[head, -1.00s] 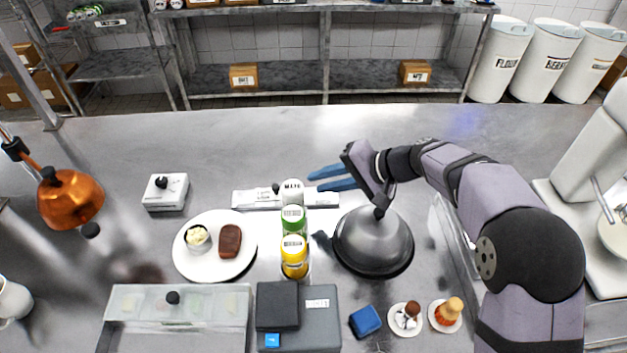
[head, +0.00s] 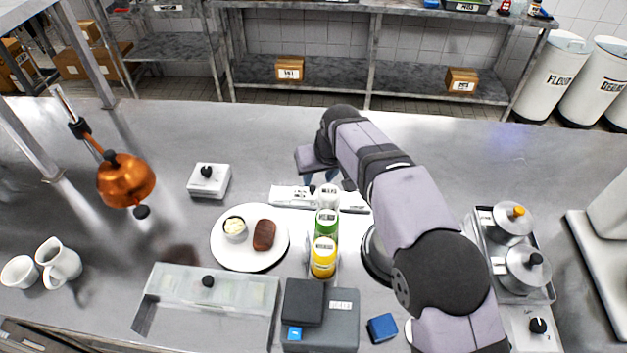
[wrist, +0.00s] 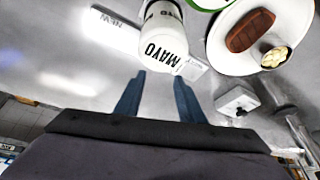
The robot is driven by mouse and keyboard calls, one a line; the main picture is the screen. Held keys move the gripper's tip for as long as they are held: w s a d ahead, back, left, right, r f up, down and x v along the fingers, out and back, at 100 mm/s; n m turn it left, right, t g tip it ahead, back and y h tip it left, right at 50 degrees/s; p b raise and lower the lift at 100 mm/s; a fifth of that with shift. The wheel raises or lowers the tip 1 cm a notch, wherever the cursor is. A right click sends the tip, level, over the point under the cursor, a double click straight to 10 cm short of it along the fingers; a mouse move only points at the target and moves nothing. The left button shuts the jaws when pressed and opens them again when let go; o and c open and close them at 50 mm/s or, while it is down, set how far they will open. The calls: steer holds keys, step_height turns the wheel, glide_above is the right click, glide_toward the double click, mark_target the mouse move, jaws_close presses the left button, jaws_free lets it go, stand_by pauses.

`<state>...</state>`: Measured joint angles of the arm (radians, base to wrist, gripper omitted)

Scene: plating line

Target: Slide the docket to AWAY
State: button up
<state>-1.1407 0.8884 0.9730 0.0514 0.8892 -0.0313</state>
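A long, flat white docket rail (head: 287,196) lies on the counter behind the bottles. A small black knob (head: 312,189) stands near its middle. In the wrist view the rail (wrist: 113,28) runs behind the white MAYO bottle (wrist: 163,40), and one end reads NEW, upside down; no AWAY mark is readable. My gripper (head: 320,180) is just behind the rail in the head view, its blue fingers partly hidden by my arm. In the wrist view my gripper (wrist: 159,77) is open and empty, its fingers apart with the MAYO bottle showing beyond them.
Green (head: 326,225) and yellow (head: 323,258) bottles stand in a row in front of the MAYO bottle. A plate (head: 227,256) with meat and a small cup is to their left. A white box with a knob (head: 208,183) sits farther left. The counter behind the rail is clear.

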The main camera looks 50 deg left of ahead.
mark_target(312, 188)
steer(key=shift+s+a+r, duration=0.1)
steer(key=shift+s+a, duration=0.05)
steer(key=shift+s, duration=0.05)
steer(key=shift+p+x, duration=1.65)
steer(key=shift+x, duration=2.05)
steer(key=shift+w, duration=0.1)
jaws_close()
